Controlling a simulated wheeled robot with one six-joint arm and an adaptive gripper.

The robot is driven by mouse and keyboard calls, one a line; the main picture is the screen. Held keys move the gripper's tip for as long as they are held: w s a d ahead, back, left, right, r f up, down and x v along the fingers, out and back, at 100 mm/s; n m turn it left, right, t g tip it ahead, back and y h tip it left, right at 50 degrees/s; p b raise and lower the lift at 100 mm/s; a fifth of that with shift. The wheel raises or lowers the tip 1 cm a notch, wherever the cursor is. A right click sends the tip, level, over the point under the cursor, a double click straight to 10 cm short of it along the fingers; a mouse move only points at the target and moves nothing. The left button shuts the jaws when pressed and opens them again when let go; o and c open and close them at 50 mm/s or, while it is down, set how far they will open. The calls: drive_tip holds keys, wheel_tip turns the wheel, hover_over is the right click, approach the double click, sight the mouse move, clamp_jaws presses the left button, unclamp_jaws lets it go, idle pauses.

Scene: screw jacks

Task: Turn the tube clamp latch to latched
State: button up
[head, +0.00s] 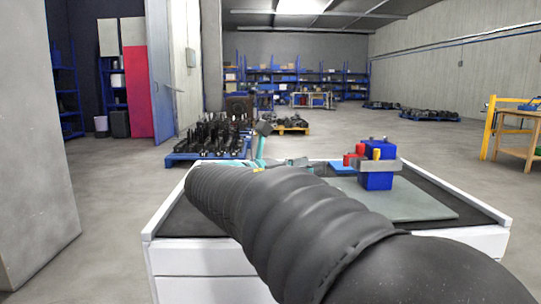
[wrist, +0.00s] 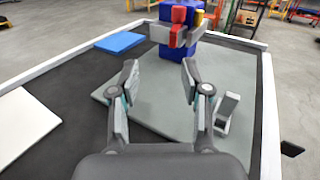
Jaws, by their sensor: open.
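A blue block fixture (head: 376,181) stands upright on a grey plate on the bench. A grey bar crosses its front, with red (head: 354,155) and yellow (head: 376,154) parts at its top. In the wrist view the fixture (wrist: 166,52) is at the top centre, with a red upright piece (wrist: 177,33) on its near face. I cannot tell for sure which part is the tube clamp latch or how it is set. My gripper (wrist: 158,64) is open and empty, its fingers apart on the near side of the fixture. In the head view my arm largely hides it.
The grey plate (wrist: 158,126) lies on a dark bench top with a raised white rim (wrist: 264,100). A flat blue piece (wrist: 119,42) and a white panel (wrist: 24,124) lie left.

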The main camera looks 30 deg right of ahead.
sight(354, 155)
drive_tip(key=w+m+g+b, duration=0.1)
drive_tip(key=w, duration=0.1)
drive_tip(key=w+d+f+m+g+b, duration=0.1)
drive_tip(key=w, duration=0.2)
drive_tip(key=w+f+g+b, duration=0.1)
drive_tip(key=w+g, duration=0.1)
drive_tip(key=w, duration=0.1)
drive_tip(key=shift+d+m+b, duration=0.15)
drive_tip(key=shift+m+b, duration=0.25)
drive_tip(key=r+m+g, duration=0.2)
drive_tip(key=shift+a+r+g+y, duration=0.2)
drive_tip(key=shift+g+y, duration=0.1)
drive_tip(key=shift+y, duration=0.1)
drive_tip(key=s+d+b, duration=0.1)
drive_tip(key=s+d, duration=0.2)
drive_tip(key=s+d+r+m+g+y+b, duration=0.1)
drive_tip(key=s+d, duration=0.2)
drive_tip(key=d, duration=0.1)
drive_tip(key=s+d+r+g+b, duration=0.1)
drive_tip(key=s+d, duration=0.2)
drive_tip(key=d, duration=0.1)
drive_tip(key=shift+s+r+m, duration=0.15)
drive_tip(key=shift+s+m, duration=0.1)
drive_tip(key=shift+m, duration=0.05)
clamp_jaws()
